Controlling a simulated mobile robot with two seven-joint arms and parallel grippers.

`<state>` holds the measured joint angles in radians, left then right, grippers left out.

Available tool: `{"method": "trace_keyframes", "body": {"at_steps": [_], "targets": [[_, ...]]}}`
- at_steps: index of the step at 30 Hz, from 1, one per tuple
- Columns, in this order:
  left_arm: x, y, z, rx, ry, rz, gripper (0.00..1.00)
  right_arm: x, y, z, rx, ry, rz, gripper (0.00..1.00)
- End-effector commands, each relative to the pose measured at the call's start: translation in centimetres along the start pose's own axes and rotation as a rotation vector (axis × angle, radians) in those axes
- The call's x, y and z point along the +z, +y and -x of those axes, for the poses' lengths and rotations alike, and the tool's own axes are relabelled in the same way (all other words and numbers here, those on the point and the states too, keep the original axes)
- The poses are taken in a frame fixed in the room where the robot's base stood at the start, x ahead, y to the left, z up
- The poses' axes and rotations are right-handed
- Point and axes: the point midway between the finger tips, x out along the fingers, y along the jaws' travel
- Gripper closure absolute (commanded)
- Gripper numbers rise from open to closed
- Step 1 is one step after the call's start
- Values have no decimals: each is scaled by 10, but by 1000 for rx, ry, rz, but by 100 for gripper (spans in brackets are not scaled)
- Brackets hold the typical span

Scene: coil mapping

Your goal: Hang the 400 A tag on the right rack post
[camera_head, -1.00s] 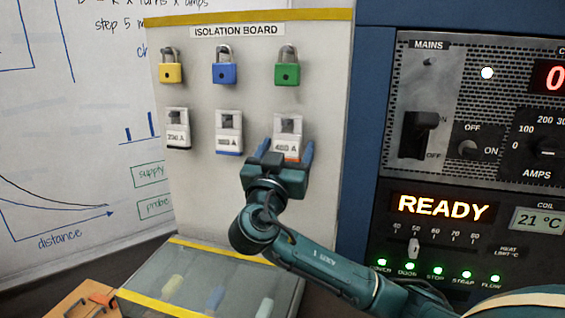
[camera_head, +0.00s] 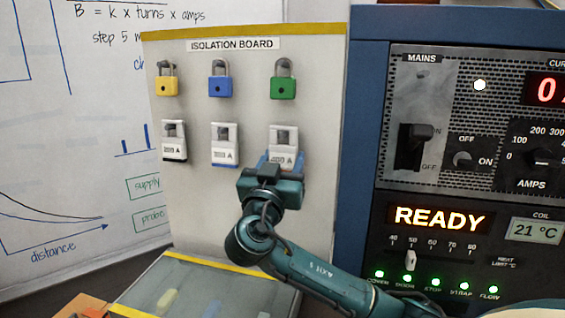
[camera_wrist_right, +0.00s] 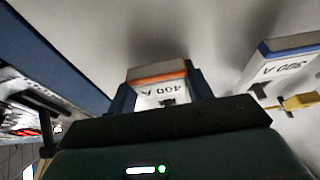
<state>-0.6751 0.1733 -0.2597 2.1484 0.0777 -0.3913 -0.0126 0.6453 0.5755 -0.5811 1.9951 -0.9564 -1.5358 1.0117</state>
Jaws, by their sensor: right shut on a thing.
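The 400 A tag (camera_head: 283,138), white with an orange band, hangs at the right end of the lower row on the isolation board. In the right wrist view the tag (camera_wrist_right: 160,90) shows its lettering upside down. My right gripper (camera_head: 281,163) is at the tag's lower end, shut on it with one finger on each side. The gripper also shows in the right wrist view (camera_wrist_right: 163,98). The tag's lower part is partly hidden by the gripper in the head view. My left gripper is not in view. I cannot make out a rack post.
Two other tags hang left of it, one in the middle (camera_head: 224,143) and one at far left (camera_head: 173,138). Yellow (camera_head: 167,86), blue (camera_head: 220,86) and green (camera_head: 283,88) padlocks hang above. A clear-lidded box (camera_head: 190,285) stands below. A control panel (camera_head: 470,165) is at right.

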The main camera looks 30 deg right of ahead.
Motion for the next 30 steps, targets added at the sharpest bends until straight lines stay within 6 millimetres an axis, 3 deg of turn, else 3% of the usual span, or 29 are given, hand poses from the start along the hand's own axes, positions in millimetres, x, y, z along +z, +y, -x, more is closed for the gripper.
{"method": "trace_keyframes", "body": {"at_steps": [12,30], "targets": [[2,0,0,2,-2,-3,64,-9,0,-1,0,0,-1,64],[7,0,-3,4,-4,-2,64,-19,0,26,-1,0,-2,64]]}}
